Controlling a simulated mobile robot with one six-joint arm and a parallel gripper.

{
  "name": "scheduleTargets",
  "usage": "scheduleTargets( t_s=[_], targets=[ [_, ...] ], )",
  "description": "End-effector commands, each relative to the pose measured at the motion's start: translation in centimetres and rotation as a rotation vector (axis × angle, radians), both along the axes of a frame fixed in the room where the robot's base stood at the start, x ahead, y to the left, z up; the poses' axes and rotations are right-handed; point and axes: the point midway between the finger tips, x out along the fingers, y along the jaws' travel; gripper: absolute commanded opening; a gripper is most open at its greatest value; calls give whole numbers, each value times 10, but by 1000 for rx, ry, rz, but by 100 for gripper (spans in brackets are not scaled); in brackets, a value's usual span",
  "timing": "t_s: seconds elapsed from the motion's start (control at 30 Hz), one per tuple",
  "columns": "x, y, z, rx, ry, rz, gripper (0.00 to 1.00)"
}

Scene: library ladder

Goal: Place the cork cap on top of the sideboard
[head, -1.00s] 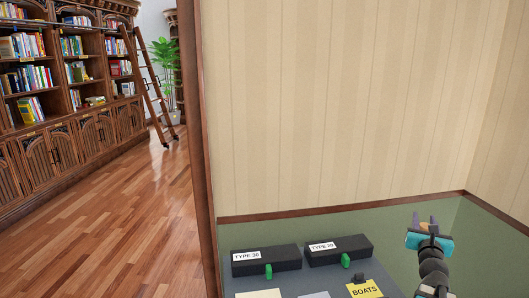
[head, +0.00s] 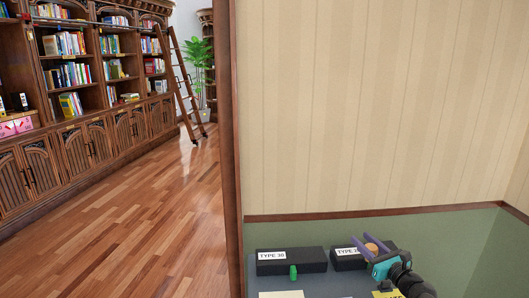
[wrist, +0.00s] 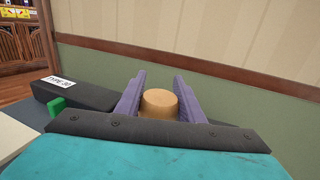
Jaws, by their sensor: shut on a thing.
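My gripper (head: 372,246) is shut on the cork cap (head: 370,239), a short tan cylinder. In the wrist view the cork cap (wrist: 159,103) sits between the purple fingers, its round flat top showing. The gripper is in front of the right black box in the head view and covers part of its label. Its gap above the surface below is hard to tell. I cannot surely pick out the sideboard in these views.
A black box labelled TYPE 30 (head: 312,262) and a second black box (head: 344,262) stand on a grey surface, with a green piece (head: 293,272) before the first. A cream wall (head: 380,110) is behind. Left are open wood floor (head: 150,225), a bookcase (head: 75,130) and a ladder (head: 184,90).

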Motion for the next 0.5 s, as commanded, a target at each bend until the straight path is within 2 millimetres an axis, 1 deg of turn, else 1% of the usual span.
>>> scheduleTargets(
  t_s=[0.03, 0.17, 0.2, 0.3, 0.4, 0.5],
  targets=[
    [-2, 17, -4, 1, 0, 50, 14],
    [-12, 58, -12, 0, 1, 181, 14],
    [-16, 71, -15, 1, 1, 222, 14],
    [-28, 100, -20, 1, 0, 324, 14],
    [-41, 127, -25, 0, 0, 420, 14],
    [-54, 148, -28, 1, 0, 498, 14]
  ],
)
